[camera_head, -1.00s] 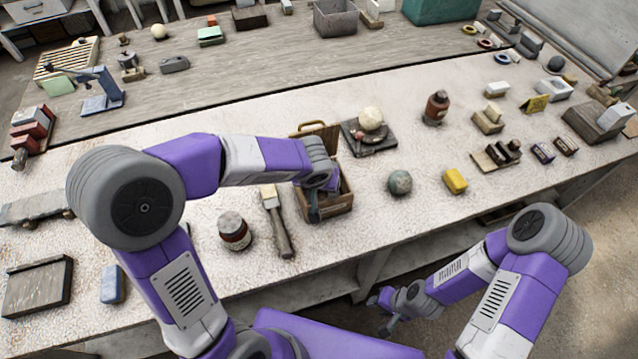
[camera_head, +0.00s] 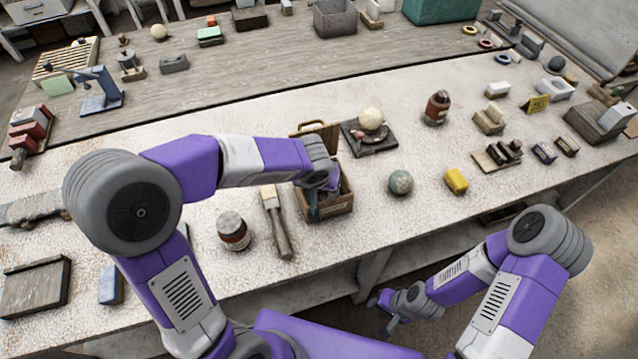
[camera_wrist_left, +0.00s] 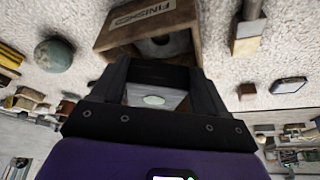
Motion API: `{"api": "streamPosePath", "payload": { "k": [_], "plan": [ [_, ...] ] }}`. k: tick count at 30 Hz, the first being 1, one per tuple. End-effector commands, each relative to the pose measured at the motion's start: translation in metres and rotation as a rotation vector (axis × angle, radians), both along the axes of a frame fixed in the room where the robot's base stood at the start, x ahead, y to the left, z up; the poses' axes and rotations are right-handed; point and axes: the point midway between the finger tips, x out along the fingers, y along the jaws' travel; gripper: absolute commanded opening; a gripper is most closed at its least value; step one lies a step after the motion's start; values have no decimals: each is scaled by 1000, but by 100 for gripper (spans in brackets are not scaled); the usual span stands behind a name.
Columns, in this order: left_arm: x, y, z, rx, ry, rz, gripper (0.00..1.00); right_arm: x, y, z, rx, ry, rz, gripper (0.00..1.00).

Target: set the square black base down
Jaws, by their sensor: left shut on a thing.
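My left gripper (camera_head: 315,212) reaches over the open wooden box (camera_head: 341,205) near the front of the table. The left wrist view shows its two fingers closed on a dark piece, the square black base (camera_wrist_left: 160,76), which sits at the box's opening. Whether the base touches the box floor cannot be told. The box also shows in the wrist view with the label FINISHED (camera_wrist_left: 130,18) and a grey rounded thing inside. My right gripper (camera_head: 383,313) hangs off the table's front edge, fingers apart and empty.
A grey-green sphere (camera_head: 400,183) and a yellow block (camera_head: 456,180) are to the right, with bare table between.

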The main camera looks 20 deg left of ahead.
Motion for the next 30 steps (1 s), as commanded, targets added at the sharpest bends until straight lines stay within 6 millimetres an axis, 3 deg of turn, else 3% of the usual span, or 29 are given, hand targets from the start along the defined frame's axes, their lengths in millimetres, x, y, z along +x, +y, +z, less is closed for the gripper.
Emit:
{"api": "streamPosePath", "payload": {
  "k": [30],
  "plan": [
    [1, 0, -8, -2, -4, -1, 15, 0, 0, -11, 0, 0, 0, 36]
  ]
}}
